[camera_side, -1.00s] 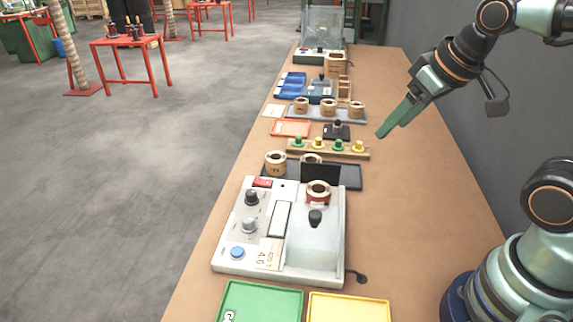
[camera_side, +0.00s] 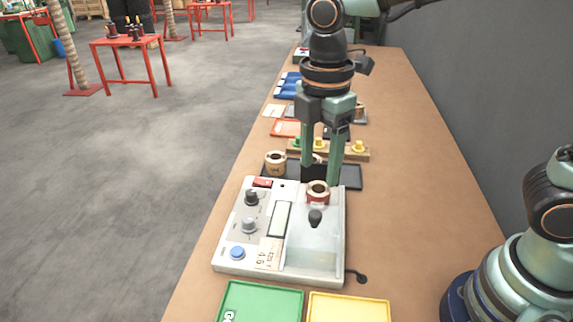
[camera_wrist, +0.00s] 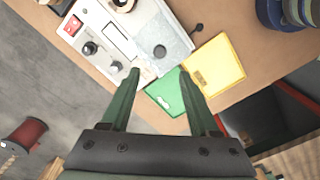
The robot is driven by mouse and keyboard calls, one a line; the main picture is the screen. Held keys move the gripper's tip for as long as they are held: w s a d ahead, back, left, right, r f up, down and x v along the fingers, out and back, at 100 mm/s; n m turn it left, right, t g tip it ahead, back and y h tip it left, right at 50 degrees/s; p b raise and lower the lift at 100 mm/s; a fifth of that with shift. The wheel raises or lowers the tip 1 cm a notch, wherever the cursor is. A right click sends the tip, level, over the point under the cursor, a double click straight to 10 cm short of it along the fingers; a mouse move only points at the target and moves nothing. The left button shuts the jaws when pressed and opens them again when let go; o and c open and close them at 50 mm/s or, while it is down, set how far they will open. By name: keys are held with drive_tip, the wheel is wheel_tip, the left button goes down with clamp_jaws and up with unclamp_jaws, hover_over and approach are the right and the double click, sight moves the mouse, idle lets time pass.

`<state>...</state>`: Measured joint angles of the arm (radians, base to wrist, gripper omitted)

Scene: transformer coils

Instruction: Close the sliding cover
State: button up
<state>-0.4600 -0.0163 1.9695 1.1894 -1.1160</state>
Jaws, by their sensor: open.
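The white test unit (camera_side: 228,258) stands on the bench, and its top also shows in the wrist view (camera_wrist: 110,62). On its right half is a pale sliding cover (camera_side: 312,245) with a black knob (camera_side: 316,218); it shows in the wrist view (camera_wrist: 172,38) too. A coil with a dark red band (camera_side: 318,191) sits just behind the cover, apart from the knob. My gripper (camera_side: 320,175) is open and empty, fingers pointing down near the coil's far side. In the wrist view my gripper (camera_wrist: 159,73) has its fingers spread. A dark upright panel (camera_side: 315,174) is partly hidden by them.
A green tray (camera_side: 262,304) and a yellow tray (camera_side: 349,310) lie at the unit's near side. A coil (camera_side: 275,162) on a dark tray (camera_side: 350,177) and a wooden rack of coloured pegs (camera_side: 360,155) stand behind.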

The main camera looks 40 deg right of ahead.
sight(316, 214)
wheel_tip(316, 214, down, 11)
drive_tip(key=shift+r, duration=0.15)
idle(0.4)
clamp_jaws()
idle(1.2)
